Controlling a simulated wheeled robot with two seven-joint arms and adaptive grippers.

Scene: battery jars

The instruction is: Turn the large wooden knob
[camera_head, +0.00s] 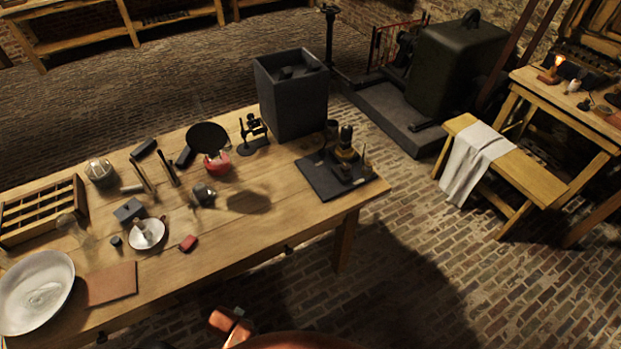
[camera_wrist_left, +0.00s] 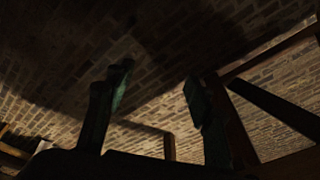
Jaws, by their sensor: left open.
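I cannot make out a large wooden knob for certain. A small brass and dark instrument (camera_head: 346,150) stands on a dark square plate (camera_head: 318,180) at the right end of the workbench, with an upright rounded part on top; its details are too small to tell. My left gripper (camera_wrist_left: 158,88) shows in the left wrist view with its two dark fingers well apart and nothing between them. It faces brick paving and wooden beams, and no knob shows there. My left gripper is not clearly seen in the head view. My right gripper is in neither view.
The wooden workbench (camera_head: 285,225) also holds a dark open box (camera_head: 291,95), a black round disc on a red base (camera_head: 208,137), a divided wooden tray (camera_head: 42,210), a white dish (camera_head: 37,292) and several small items. A bench with a cloth (camera_head: 476,160) stands right. Brick floor between is clear.

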